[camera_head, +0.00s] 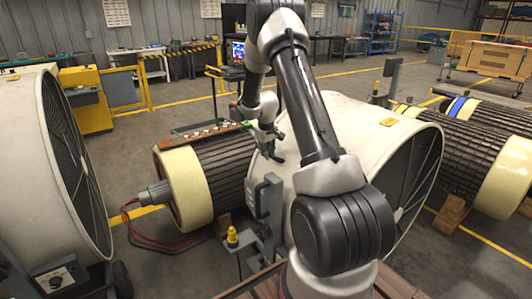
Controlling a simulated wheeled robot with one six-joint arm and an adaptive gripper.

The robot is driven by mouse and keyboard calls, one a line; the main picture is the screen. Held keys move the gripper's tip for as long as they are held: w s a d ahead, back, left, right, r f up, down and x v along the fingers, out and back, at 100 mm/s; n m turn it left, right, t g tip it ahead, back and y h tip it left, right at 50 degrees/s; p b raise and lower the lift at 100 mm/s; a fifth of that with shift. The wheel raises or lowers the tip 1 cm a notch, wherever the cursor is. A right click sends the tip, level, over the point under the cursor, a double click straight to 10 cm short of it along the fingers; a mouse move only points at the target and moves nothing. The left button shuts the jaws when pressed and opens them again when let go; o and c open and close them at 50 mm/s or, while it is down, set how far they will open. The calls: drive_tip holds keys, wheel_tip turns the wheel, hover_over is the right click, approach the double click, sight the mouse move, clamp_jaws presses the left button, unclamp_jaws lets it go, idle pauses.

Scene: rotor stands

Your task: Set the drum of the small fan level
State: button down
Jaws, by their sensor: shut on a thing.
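A white fan drum (330,112) stands in the middle, partly hidden behind my arm. Its dark grille faces right and its axis looks tilted in the picture. A grey upright bracket (268,205) stands at its near left side. My gripper (272,147) is at the drum's left edge, shut on what looks like a part of the drum there. The fingertips are small and dark, so the exact grip is hard to see. Another white fan drum (28,150) stands at the left edge, with a control box (58,278) below it.
A ribbed rotor (185,185) with cream ends lies left of the middle drum, with red cables beside it. Another rotor (475,150) lies at the right on wooden chocks. A yellow-capped post (233,238) stands near the bracket. Open floor lies behind.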

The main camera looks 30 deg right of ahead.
drive_tip(key=shift+s, duration=0.2)
drive_tip(key=c, duration=1.5)
unclamp_jaws()
drive_tip(key=shift+s+r, duration=0.1)
drive_tip(key=shift+r, duration=0.05)
drive_tip(key=shift+o, duration=0.7)
drive_tip(key=v, duration=1.2)
